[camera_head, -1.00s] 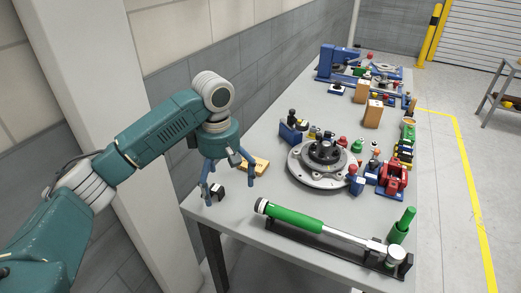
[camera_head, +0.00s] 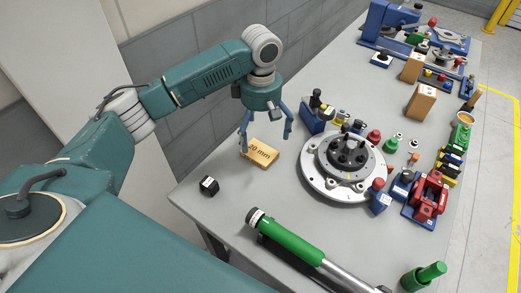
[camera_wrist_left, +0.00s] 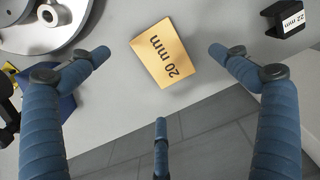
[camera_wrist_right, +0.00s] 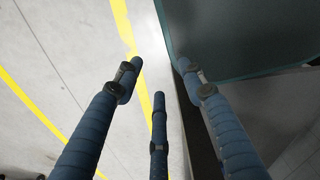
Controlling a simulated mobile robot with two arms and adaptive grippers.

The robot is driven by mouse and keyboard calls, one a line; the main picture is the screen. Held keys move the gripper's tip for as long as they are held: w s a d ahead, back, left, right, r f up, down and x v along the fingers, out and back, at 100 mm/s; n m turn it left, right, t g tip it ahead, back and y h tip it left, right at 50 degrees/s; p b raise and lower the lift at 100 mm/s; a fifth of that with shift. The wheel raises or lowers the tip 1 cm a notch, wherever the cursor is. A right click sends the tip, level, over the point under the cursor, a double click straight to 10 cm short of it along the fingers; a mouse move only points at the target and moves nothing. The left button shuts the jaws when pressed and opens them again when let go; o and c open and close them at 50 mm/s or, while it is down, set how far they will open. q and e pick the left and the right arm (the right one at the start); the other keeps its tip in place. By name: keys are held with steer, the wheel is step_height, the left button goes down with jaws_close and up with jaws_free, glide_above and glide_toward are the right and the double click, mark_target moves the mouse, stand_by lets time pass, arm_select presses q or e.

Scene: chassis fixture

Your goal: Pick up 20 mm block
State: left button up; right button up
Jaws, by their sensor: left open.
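The 20 mm block (camera_head: 262,154) is a tan-yellow box with "20 mm" printed on its top, lying on the grey table near its left edge. It also shows in the left wrist view (camera_wrist_left: 166,53), between and beyond the spread fingers. My left gripper (camera_head: 266,143) is open and empty, just above and around the block's far side in the head view; contact cannot be told. In the left wrist view, my left gripper (camera_wrist_left: 158,85) has its fingers apart, with none on the block. My right gripper (camera_wrist_right: 158,95) has its fingers apart and empty, over the floor.
A small black block (camera_head: 209,186) marked 22 mm in the left wrist view (camera_wrist_left: 287,17) stands nearby. A round metal flange (camera_head: 343,190) and blue fixture (camera_head: 317,115) stand right of the block. A green-handled tool (camera_head: 285,238) lies in front. Other parts crowd the right.

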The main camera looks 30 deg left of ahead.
mark_target(262, 149)
arm_select(q)
steer(key=f, duration=0.2)
steer(key=f+p, duration=0.1)
steer(key=f, duration=0.2)
steer(key=shift+w+d+f+p, duration=0.1)
steer(key=shift+w+f+p, duration=0.15)
steer(key=shift+f+p, duration=0.15)
steer(key=shift+f, duration=0.25)
steer(key=shift+c, duration=1.1)
steer(key=c, duration=1.1)
arm_select(e)
steer(key=shift+w+d+r, duration=0.15)
steer(key=shift+w+r, duration=0.7)
steer(key=shift+r, duration=0.05)
